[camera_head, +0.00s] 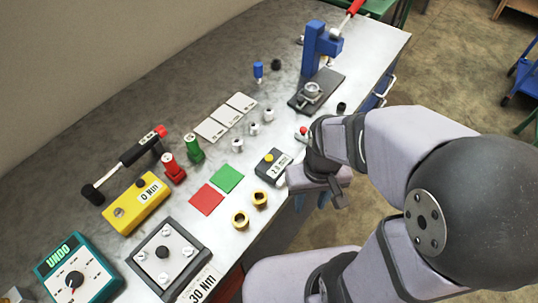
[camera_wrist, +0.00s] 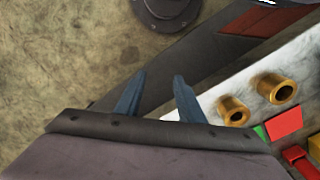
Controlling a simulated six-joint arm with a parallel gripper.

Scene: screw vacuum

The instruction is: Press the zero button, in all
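A small dark box (camera_head: 274,165) with a yellow button on top and a white display reading about 2.8 mm sits near the bench's front edge. A larger yellow box (camera_head: 136,204) with a dark button and a 0 Nm display is further left. No button is visibly labelled zero. My gripper (camera_head: 324,200) is just right of the small dark box, beyond the bench edge. In the wrist view its two blue fingers (camera_wrist: 157,80) are apart with nothing between them. The wrist view points at the floor and bench edge; the small dark box is not seen there.
Two brass rings (camera_head: 240,220) lie on the bench (camera_head: 330,130) near a green tile (camera_head: 227,178) and a red tile (camera_head: 206,199). A blue press (camera_head: 320,50) stands at the back. A teal UNDO dial box (camera_head: 78,272) and a grey 30 Nm plate (camera_head: 166,254) are front left.

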